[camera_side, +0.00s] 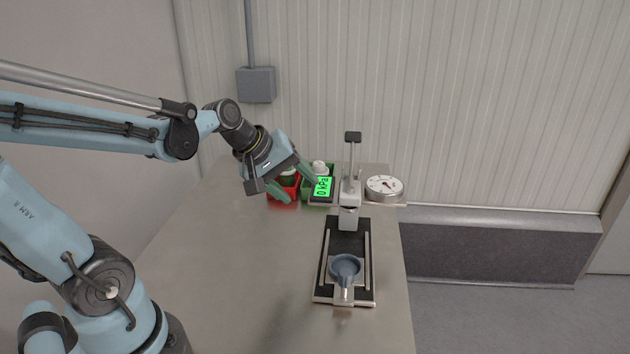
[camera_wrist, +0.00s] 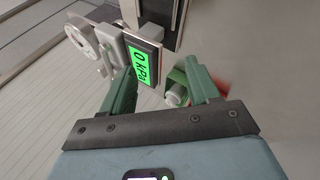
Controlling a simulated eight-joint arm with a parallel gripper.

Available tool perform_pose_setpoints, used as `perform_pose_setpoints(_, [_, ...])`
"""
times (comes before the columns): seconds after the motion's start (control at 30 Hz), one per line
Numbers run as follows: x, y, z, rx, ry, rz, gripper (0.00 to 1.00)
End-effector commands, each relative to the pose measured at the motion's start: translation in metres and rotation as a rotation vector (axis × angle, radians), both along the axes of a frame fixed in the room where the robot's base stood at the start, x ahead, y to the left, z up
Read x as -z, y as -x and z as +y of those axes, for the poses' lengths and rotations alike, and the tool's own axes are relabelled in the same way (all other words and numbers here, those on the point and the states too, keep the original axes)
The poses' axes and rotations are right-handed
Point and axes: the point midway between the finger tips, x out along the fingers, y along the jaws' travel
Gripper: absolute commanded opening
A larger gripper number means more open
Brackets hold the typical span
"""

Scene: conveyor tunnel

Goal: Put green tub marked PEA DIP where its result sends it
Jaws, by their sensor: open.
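My gripper (camera_side: 297,187) is open, its green fingers spread over the red bin (camera_side: 285,203) at the far end of the bench. A dark green thing (camera_side: 288,174) shows partly between the fingers, at the red bin. It may be the green tub, but I cannot read any marking on it. The green bin (camera_side: 330,168) stands just right of the red one, with a white-topped item (camera_side: 319,167) in it. No PEA DIP lettering is legible in either view.
A tester with an upright post (camera_side: 351,160) and a black base (camera_side: 347,240) stands on the bench, a blue-grey cup (camera_side: 345,267) at its near end. A round dial gauge (camera_side: 384,187) is at the back right. The bench's left and front (camera_side: 230,270) are clear.

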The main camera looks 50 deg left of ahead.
Motion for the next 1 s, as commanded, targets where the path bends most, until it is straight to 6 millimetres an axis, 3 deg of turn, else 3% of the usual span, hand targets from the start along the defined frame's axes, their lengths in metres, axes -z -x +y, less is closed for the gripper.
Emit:
perform_pose_setpoints(0.03, [0.001,0.011,-0.019,0.145,-0.113,0.002,0.60])
perform_pose_setpoints(0.13, [0.002,0.029,-0.042,0.404,-0.333,0.001,0.60])
perform_pose_setpoints(0.3, [0.006,0.051,-0.064,0.727,-0.608,-0.010,0.60])
perform_pose_setpoints(0.4, [0.007,0.057,-0.069,0.828,-0.696,-0.015,0.60])
perform_pose_setpoints(1.0, [0.007,0.060,-0.070,0.871,-0.734,-0.017,0.60])
